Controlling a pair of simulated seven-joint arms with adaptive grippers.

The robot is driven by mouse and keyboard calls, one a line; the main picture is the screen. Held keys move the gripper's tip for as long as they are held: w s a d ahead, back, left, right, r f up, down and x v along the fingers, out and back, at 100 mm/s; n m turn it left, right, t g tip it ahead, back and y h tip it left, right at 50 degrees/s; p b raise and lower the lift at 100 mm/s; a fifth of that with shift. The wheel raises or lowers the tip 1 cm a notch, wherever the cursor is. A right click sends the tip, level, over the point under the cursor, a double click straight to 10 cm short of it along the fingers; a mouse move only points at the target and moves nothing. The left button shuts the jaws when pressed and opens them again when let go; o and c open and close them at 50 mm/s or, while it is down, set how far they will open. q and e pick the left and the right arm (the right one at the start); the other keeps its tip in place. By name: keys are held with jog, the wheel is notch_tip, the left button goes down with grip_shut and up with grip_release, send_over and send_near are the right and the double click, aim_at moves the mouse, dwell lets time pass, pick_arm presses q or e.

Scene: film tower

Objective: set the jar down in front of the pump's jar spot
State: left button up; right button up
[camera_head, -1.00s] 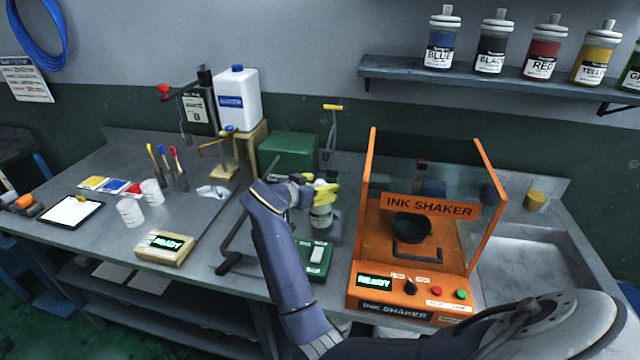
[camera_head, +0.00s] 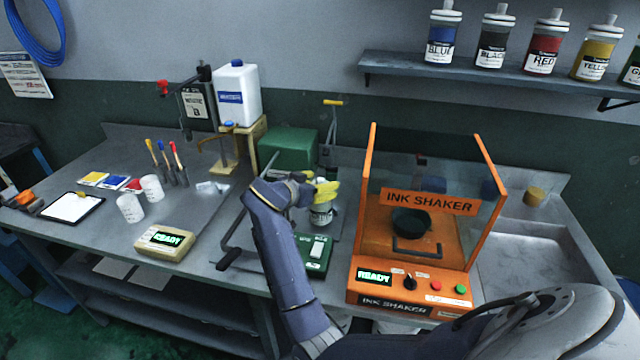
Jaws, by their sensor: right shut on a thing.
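My right gripper (camera_head: 325,189), with yellow fingers, is above the middle of the bench, left of the ink shaker. It is shut on the top of a small labelled jar (camera_head: 321,216). The jar looks upright; the fingers hide its top, and I cannot tell whether its base touches the surface below. A green unit with a pale switch (camera_head: 316,254) is just in front of the jar. A larger green box (camera_head: 289,148) stands behind the gripper. I cannot tell where the pump's jar spot is. My left gripper is not in view.
The orange ink shaker (camera_head: 410,290) stands close on the right with tall side panels. A dark-handled bar (camera_head: 230,258) lies left of my forearm.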

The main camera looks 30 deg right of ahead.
jog(key=shift+f, duration=0.15)
jog(key=o, duration=1.6)
jog(key=shift+f, duration=0.1)
jog(key=shift+o, duration=0.2)
